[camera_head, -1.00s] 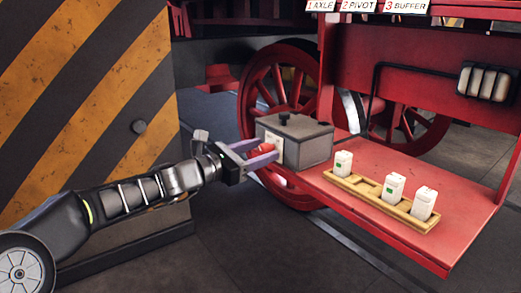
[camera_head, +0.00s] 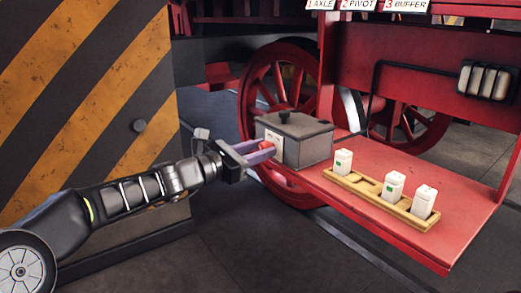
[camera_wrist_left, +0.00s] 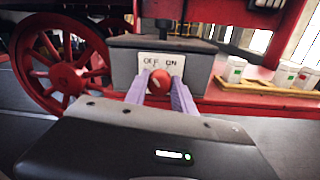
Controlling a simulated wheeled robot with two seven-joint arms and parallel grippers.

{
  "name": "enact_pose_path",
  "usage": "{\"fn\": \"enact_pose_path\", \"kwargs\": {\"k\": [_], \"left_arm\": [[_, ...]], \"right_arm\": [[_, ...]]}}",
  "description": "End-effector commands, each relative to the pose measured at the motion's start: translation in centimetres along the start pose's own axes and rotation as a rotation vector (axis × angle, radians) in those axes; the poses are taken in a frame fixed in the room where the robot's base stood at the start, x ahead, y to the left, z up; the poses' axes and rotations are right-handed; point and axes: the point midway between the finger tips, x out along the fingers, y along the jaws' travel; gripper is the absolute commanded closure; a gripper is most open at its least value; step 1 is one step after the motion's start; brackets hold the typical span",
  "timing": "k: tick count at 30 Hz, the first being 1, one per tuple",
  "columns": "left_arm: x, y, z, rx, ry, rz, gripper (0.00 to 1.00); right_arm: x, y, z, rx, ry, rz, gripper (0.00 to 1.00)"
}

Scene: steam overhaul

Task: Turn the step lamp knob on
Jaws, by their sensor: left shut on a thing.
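The red step lamp knob (camera_wrist_left: 160,83) sits on the front of a grey box (camera_head: 305,147) on the red step. In the left wrist view a white plate (camera_wrist_left: 174,63) behind the knob reads OFF on the left and ON on the right. My left gripper (camera_head: 267,152) is shut on the knob, with one purple finger on each side of it. The fingers also show in the left wrist view (camera_wrist_left: 160,90). They partly hide the knob in the head view. I cannot tell which word the knob points to. My right gripper is not in view.
A wooden rack (camera_head: 372,207) with several white blocks stands on the red step (camera_head: 455,217) right of the box. A striped black and yellow panel (camera_head: 100,60) stands at the left. A red wheel (camera_head: 262,95) is behind the box.

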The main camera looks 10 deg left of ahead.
Motion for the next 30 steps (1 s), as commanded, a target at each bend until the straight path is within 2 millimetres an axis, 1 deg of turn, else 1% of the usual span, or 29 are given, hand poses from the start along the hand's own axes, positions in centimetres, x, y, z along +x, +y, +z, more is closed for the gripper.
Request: {"fn": "enact_pose_path", "kwargs": {"k": [8, 14, 23, 30], "left_arm": [[0.0, 0.0, -0.1, 0.012, -0.001, 0.000, 1.00], [0.0, -0.1, -0.2, 0.067, -0.003, 0.001, 1.00], [0.0, -0.2, -0.6, 0.255, -0.011, 0.001, 1.00], [0.0, -0.2, -0.7, 0.473, -0.019, 0.004, 1.00]], "right_arm": [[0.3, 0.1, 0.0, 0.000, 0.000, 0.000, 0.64], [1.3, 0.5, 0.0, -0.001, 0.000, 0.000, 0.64], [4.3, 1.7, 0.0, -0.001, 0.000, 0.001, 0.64], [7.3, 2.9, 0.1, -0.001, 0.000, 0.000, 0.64]]}}
